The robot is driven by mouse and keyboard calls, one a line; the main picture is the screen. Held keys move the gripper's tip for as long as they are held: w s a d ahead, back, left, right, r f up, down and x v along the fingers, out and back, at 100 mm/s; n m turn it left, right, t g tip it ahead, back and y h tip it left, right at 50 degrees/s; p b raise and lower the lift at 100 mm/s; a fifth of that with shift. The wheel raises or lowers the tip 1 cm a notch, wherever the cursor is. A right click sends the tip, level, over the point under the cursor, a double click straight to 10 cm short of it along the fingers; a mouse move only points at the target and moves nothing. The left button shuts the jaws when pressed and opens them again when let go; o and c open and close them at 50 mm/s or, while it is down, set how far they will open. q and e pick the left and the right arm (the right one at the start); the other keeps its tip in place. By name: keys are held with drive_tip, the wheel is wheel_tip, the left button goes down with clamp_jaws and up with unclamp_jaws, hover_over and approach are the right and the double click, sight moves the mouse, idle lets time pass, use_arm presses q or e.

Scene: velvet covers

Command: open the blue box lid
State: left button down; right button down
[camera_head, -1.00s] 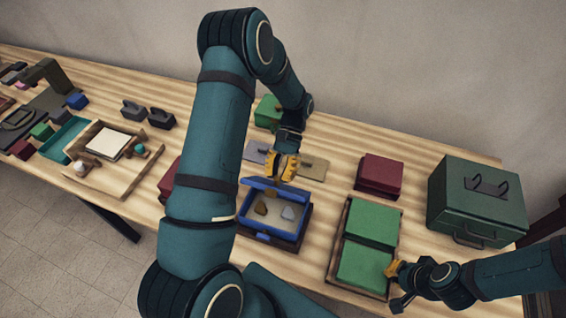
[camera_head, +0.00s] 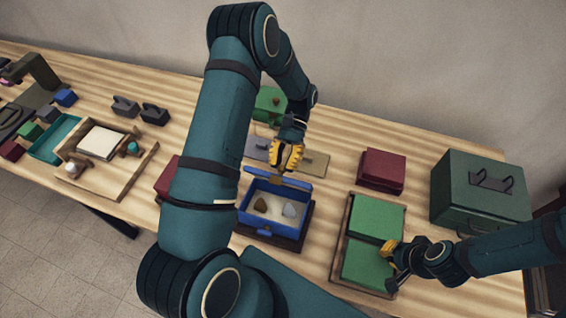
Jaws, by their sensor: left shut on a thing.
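The blue box (camera_head: 266,229) stands on a dark base on the table, with its lid (camera_head: 283,181) raised at the back edge. Inside the box lie a brown piece (camera_head: 261,204) and a grey piece (camera_head: 289,209) on a pale bottom. My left gripper (camera_head: 287,167), with yellow fingers, is shut on the lid's edge above the back of the box. The fingertips partly hide the lid's upper edge. My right gripper (camera_head: 391,262) is low at the right, by the front green block in a tray; I cannot tell whether it is open.
Two green blocks (camera_head: 377,218) lie in a brown tray right of the blue box. A dark red box (camera_head: 381,172) and a large green case (camera_head: 480,190) stand further right. Flat plates (camera_head: 313,163) lie behind the blue box. My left arm hides part of a red box (camera_head: 168,178).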

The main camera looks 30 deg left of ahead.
use_arm(q)
drive_tip(key=shift+f, duration=0.1)
idle(0.6)
drive_tip(key=c, duration=0.7)
unclamp_jaws()
drive_tip(key=shift+w, duration=0.1)
drive_tip(key=shift+c, duration=0.2)
drive_tip(key=v, duration=1.2)
drive_tip(key=shift+d, duration=0.1)
